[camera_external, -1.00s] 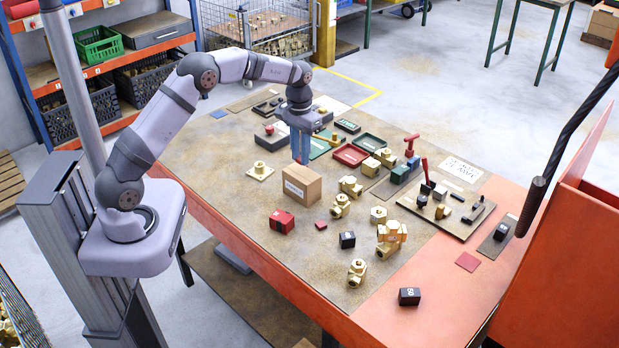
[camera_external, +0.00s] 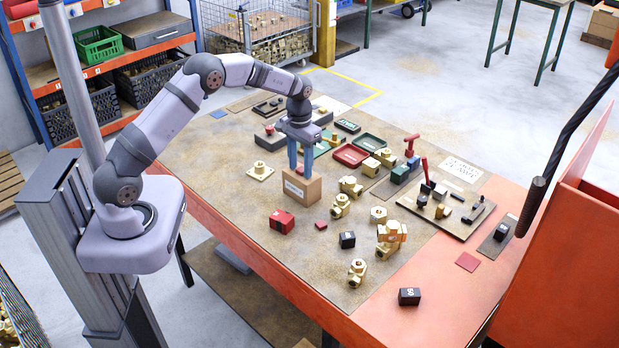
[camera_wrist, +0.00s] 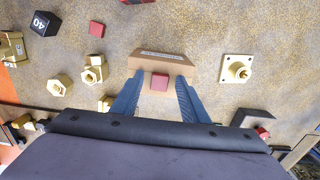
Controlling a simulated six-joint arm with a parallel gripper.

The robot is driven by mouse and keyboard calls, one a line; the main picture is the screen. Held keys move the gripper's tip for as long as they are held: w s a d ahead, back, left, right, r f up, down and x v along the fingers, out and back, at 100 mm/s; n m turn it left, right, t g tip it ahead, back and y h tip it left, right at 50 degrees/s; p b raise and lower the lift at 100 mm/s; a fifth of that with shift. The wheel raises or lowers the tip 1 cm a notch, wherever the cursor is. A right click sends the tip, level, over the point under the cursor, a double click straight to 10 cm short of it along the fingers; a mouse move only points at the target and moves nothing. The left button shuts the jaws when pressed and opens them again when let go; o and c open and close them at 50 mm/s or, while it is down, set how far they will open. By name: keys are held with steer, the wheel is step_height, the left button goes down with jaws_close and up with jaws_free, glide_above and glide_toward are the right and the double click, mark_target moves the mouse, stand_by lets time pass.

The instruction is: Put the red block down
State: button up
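A small red block (camera_wrist: 160,81) shows in the wrist view between my two fingers, with a visible gap on each side. It appears at the tan cardboard box (camera_wrist: 161,61); I cannot tell whether it is on or inside it. In the wrist view my gripper (camera_wrist: 159,80) is open.
A larger red block (camera_external: 282,221), a small red piece (camera_external: 321,225) and a black block (camera_external: 347,240) lie in front. A brass flange (camera_external: 260,170) is left of the box, brass fittings (camera_external: 350,186) right. Table space at front left is free.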

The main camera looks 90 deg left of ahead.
mark_target(300, 170)
step_height(300, 170, up, 12)
steer(key=b, duration=0.2)
steer(key=shift+r+b, duration=0.2)
steer(key=shift+b, duration=0.15)
stand_by(0.3)
steer(key=d+f+m, duration=0.3)
steer(key=d+m, duration=0.1)
steer(key=d, duration=1.7)
steer(key=s+d+f+m, duration=0.2)
steer(key=s+d+f, duration=0.1)
steer(key=s+d, duration=0.4)
steer(key=s+d+f+m, duration=0.3)
steer(key=s+d, duration=0.4)
steer(key=s, duration=0.2)
steer(key=shift+d+f, duration=0.15)
steer(key=shift+d, duration=0.25)
